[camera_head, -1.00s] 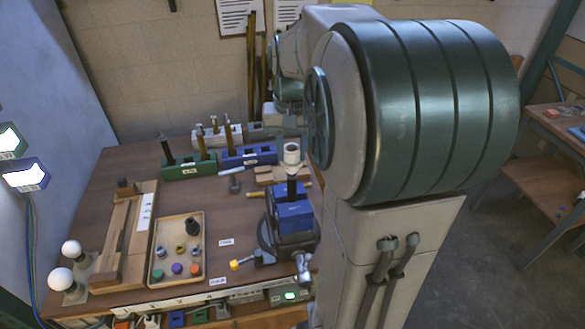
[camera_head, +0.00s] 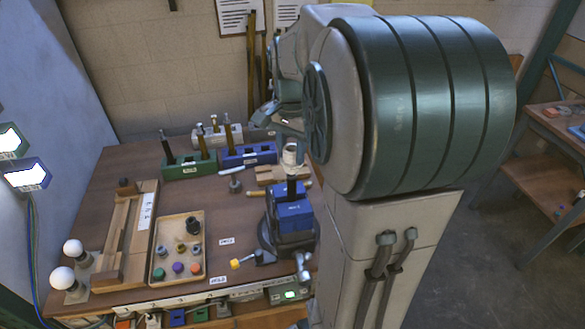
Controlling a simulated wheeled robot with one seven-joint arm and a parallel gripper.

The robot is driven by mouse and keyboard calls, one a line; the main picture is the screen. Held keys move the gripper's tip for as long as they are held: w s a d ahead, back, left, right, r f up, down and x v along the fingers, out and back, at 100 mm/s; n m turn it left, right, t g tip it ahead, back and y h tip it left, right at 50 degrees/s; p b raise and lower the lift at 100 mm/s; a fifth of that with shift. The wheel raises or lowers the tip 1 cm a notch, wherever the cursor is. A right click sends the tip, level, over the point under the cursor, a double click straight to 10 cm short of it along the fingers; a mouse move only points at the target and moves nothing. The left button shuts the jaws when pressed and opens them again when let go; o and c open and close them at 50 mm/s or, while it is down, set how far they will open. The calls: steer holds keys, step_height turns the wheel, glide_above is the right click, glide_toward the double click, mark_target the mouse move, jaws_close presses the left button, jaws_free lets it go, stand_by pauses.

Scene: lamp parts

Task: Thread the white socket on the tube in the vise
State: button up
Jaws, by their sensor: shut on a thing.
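The blue vise (camera_head: 294,217) stands near the right front of the bench. A dark tube (camera_head: 292,188) stands upright in it. The white socket (camera_head: 290,156) is right above the tube, roughly in line with it. I cannot tell whether socket and tube touch, or whether any thread is engaged. My gripper (camera_head: 291,145) comes down from above and behind and is shut on the white socket. Its fingertips are small in the picture and partly hidden by my large arm link on the right.
A tray (camera_head: 154,275) with several small coloured parts lies left of the vise. Green (camera_head: 189,170) and blue (camera_head: 250,158) blocks holding upright tubes stand behind. A wooden fixture (camera_head: 125,240) and two white bulbs (camera_head: 67,262) are at left.

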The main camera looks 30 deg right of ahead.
steer(key=shift+s+a+f, duration=0.1)
steer(key=shift+a+f, duration=0.05)
steer(key=shift+f, duration=0.25)
steer(key=shift+m, duration=0.5)
steer(key=o, duration=0.9)
steer(key=shift+o, duration=1.4)
steer(key=shift+r, duration=0.2)
step_height(320, 180, up, 14)
steer(key=shift+b, duration=0.4)
